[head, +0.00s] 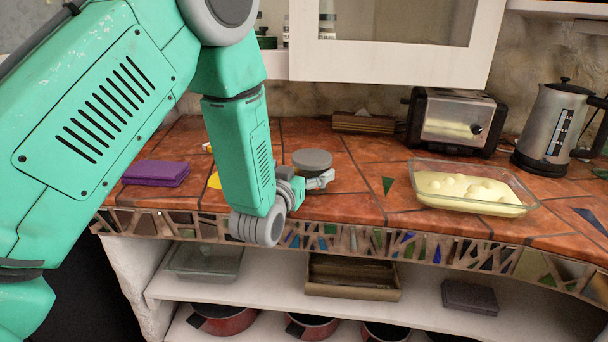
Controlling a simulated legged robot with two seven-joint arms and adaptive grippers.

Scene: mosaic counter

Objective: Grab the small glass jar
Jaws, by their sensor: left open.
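A small round thing with a grey lid (312,158) stands on the tiled counter, right by my left gripper; it may be the small glass jar, but its lower part is mostly hidden by the gripper. My left gripper (322,180) is open, in front of this thing and close to it, pointing right. I cannot tell whether they touch. Small jars (327,26) also stand on the wall shelf at the top. My right gripper is not in view.
A glass dish of pale food (473,190), a toaster (455,122) and a kettle (552,128) stand to the right. A cabinet door (395,45) hangs above. Shelves with pans lie below the counter edge.

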